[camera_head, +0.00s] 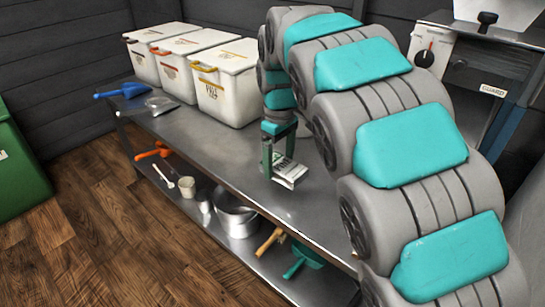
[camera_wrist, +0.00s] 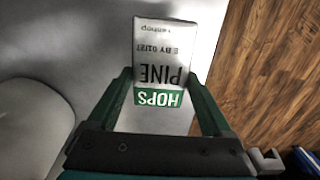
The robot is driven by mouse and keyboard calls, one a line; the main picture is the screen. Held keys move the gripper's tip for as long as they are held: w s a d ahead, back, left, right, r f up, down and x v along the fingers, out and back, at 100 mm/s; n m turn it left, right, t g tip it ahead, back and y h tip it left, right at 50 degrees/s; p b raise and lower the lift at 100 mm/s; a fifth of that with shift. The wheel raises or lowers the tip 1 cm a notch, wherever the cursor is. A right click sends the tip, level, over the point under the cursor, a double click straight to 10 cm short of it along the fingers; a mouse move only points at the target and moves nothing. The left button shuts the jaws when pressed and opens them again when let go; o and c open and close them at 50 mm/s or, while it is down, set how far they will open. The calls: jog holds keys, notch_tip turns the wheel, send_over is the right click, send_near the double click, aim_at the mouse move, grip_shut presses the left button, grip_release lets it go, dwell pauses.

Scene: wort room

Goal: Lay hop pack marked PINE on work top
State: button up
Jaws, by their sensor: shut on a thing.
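The hop pack (camera_wrist: 163,48), silvery with a green band, reads HOPS and PINE upside down in the wrist view. My gripper (camera_wrist: 160,82) is shut on it, with one green finger at each side. In the head view the pack (camera_head: 290,173) hangs below my gripper (camera_head: 279,155), over the grey metal work top (camera_head: 225,155). Its lower end is very near the surface; I cannot tell whether it touches. The work top (camera_wrist: 90,50) also shows beneath the pack in the wrist view.
White lidded bins (camera_head: 228,90) stand along the work top at the left. A blue scoop (camera_head: 122,90) and a clear scoop (camera_head: 160,104) lie in front of them. A lower shelf holds a metal pot (camera_head: 236,217) and tools. The work top between bins and pack is clear.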

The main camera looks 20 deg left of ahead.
jog(key=w+a, duration=0.2)
jog(key=w, duration=0.1)
jog(key=w+a, duration=0.1)
jog(key=shift+w+f, duration=0.25)
jog(key=shift+w, duration=0.05)
jog(key=shift+f+p, duration=0.3)
jog(key=shift+f, duration=1.4)
jog(key=shift+f, duration=0.1)
jog(key=o, duration=1.2)
notch_tip(320, 180, up, 12)
jog(key=shift+r, duration=0.1)
jog(key=shift+d, duration=0.1)
